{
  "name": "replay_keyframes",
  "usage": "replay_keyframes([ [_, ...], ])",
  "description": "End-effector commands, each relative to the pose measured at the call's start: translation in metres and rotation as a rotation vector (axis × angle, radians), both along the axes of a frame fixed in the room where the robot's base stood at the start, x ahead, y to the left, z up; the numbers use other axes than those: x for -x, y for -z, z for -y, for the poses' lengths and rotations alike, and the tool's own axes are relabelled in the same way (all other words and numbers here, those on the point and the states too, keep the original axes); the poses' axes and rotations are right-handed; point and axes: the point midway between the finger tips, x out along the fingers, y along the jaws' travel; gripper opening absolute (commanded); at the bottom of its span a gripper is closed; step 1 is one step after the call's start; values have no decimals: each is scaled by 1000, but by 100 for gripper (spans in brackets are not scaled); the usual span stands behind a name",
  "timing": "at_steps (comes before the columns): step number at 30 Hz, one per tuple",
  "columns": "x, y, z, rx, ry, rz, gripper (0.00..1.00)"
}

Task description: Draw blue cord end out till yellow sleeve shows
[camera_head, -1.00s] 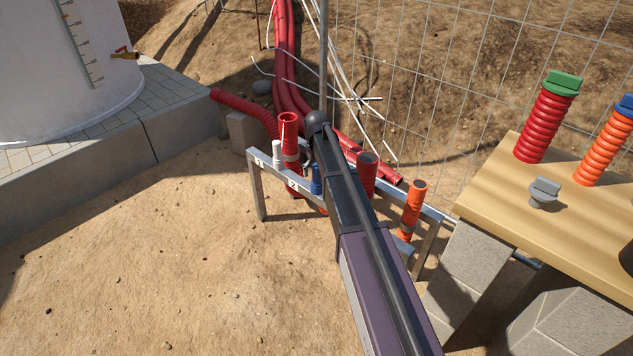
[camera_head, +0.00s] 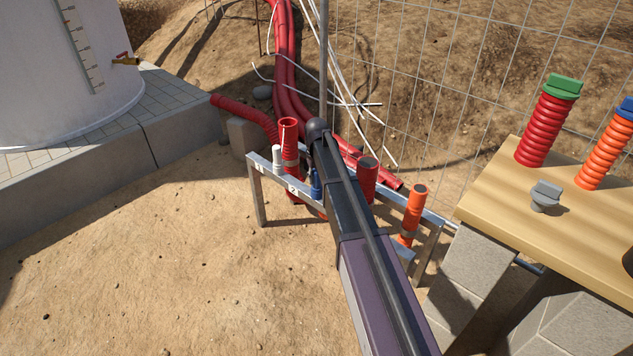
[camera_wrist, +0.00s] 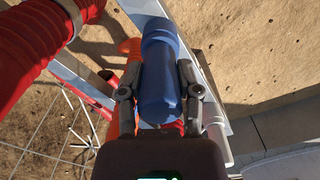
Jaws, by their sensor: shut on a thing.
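The blue cord end (camera_wrist: 160,75) is a thick blue cylinder with a rounded collar, seen large in the wrist view. My gripper (camera_wrist: 158,84) has one dark finger on each side of it and is shut on it. In the head view, a small part of the blue piece (camera_head: 316,183) shows at the rack, just left of my arm. My arm hides the gripper there. No yellow shows on the blue piece in either view.
A metal rack (camera_head: 257,190) holds a white stub (camera_head: 277,158), red pipes (camera_head: 289,140) and an orange pipe (camera_head: 412,212) close around the blue piece. A wooden table (camera_head: 510,215) on blocks stands right, a white tank (camera_head: 60,70) left. The sandy front ground is clear.

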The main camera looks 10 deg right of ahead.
Motion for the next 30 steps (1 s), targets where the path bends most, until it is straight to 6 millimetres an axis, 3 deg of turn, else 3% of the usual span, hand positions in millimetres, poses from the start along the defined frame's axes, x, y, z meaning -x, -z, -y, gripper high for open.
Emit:
replay_keyframes([
  [30, 0, -12, 0, 0, 0, 0, 0],
])
